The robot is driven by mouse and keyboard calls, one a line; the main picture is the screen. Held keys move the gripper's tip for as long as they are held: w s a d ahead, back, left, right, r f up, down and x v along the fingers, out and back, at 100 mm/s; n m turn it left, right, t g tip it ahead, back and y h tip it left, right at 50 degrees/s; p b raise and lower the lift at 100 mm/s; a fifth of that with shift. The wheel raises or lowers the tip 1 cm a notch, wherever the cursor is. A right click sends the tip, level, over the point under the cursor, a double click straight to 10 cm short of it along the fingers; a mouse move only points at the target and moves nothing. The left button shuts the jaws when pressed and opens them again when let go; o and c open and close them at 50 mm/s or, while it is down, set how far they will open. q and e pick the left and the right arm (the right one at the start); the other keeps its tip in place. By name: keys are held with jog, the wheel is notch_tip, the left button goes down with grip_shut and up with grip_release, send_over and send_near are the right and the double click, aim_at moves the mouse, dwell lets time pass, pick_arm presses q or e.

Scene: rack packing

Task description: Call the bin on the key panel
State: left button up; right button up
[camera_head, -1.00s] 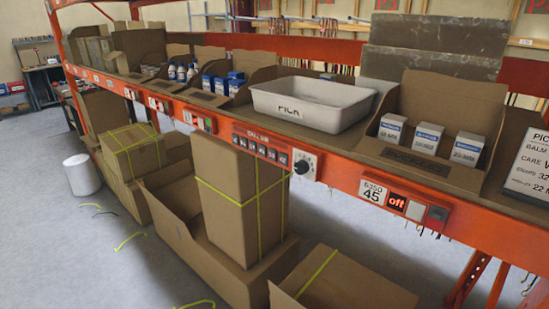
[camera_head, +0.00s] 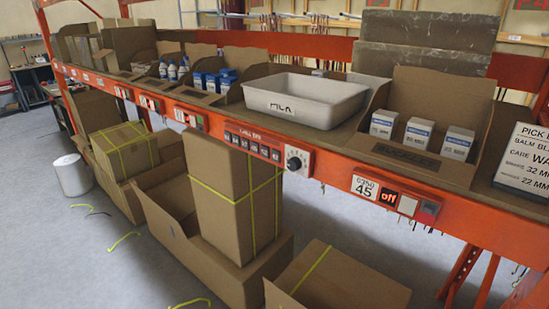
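The key panel (camera_head: 253,142) is on the orange front beam of the rack, left of centre. It has a row of several small dark numbered keys under a label that seems to read "CALL BIN". Neither of my grippers is in view.
An open cardboard box with small white cartons (camera_head: 419,131) stands right of the bin. A display (camera_head: 388,198) reads "off" on the beam. A sign (camera_head: 524,160) stands at the right edge. Strapped cardboard boxes (camera_head: 232,188) stand below the beam.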

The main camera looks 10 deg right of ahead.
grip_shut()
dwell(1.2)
